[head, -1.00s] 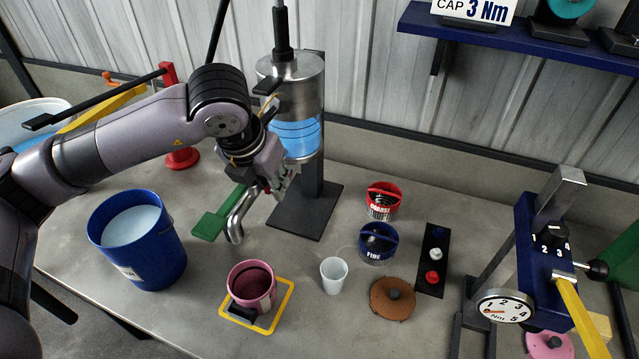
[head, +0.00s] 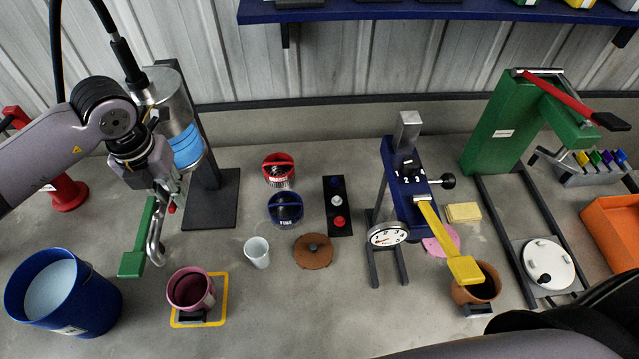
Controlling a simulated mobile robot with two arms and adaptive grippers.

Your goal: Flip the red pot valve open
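The disperser column is a steel cylinder (head: 168,88) with a blue-liquid window (head: 186,146), on a dark stand at the left. Below it are a bent silver spout (head: 154,240) and a green lever (head: 138,240). A small red part (head: 172,208) shows beside the spout; I cannot tell if it is the valve. A maroon-red pot (head: 190,287) stands under and right of the spout, in a yellow-edged square. My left gripper (head: 172,188) is at the top of the spout, overlapping it; its fingers are too small to read. My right gripper is not in view.
A blue bucket (head: 62,292) of pale liquid stands at the left. A white cup (head: 257,252), a brown lid (head: 313,251) and red and blue caps (head: 279,170) lie right of the pot. A blue gauge stand (head: 408,190) and green press (head: 500,125) stand further right.

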